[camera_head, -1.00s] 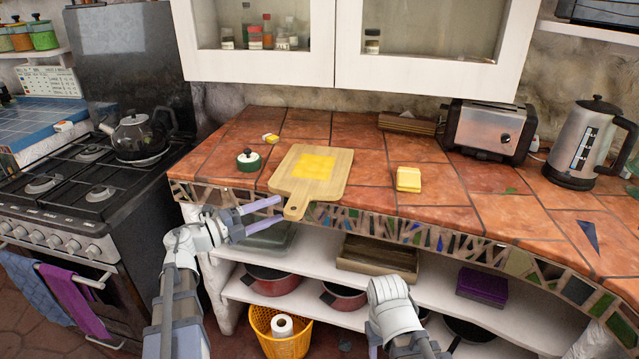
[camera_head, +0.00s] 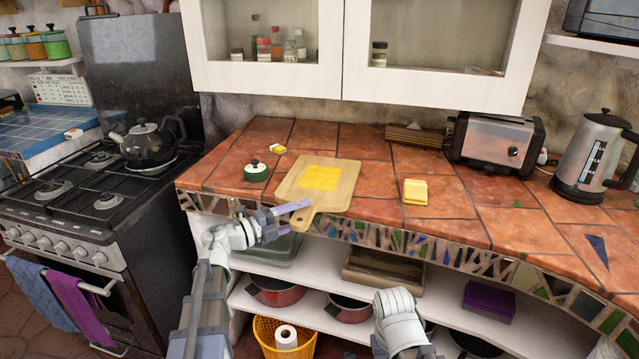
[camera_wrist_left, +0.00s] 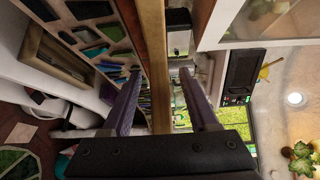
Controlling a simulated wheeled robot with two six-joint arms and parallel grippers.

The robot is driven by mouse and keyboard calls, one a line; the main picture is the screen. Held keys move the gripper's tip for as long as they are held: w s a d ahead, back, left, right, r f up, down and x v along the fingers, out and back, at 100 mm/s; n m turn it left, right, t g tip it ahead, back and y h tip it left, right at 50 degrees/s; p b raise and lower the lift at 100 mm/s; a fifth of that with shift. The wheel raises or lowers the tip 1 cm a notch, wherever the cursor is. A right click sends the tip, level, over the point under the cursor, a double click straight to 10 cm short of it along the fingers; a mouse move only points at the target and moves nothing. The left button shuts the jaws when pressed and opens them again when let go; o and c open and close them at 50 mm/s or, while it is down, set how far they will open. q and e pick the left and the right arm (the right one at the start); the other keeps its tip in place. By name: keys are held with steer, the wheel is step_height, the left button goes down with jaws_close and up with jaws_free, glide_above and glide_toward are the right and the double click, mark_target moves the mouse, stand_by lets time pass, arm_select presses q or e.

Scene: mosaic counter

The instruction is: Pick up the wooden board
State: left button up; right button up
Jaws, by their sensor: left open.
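The wooden board (camera_head: 340,195) lies flat on the tiled counter, with its handle (camera_head: 302,220) sticking out over the front edge. A flat yellow square (camera_head: 321,178) lies on it. My left gripper (camera_head: 296,214) is open at the handle, one finger showing above it and the other largely hidden. In the left wrist view, a brown strip that looks like the board edge-on (camera_wrist_left: 155,65) runs between the two spread fingers (camera_wrist_left: 163,85), with a gap on either side. Of my right arm only a white link shows; its gripper is out of view.
A toaster (camera_head: 497,142) and a kettle (camera_head: 592,160) stand farther right. Open shelves (camera_head: 335,283) with pans lie below the counter.

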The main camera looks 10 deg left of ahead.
arm_select(q)
steer(key=shift+w+d, duration=0.3)
jaws_close()
stand_by(0.3)
stand_by(0.9)
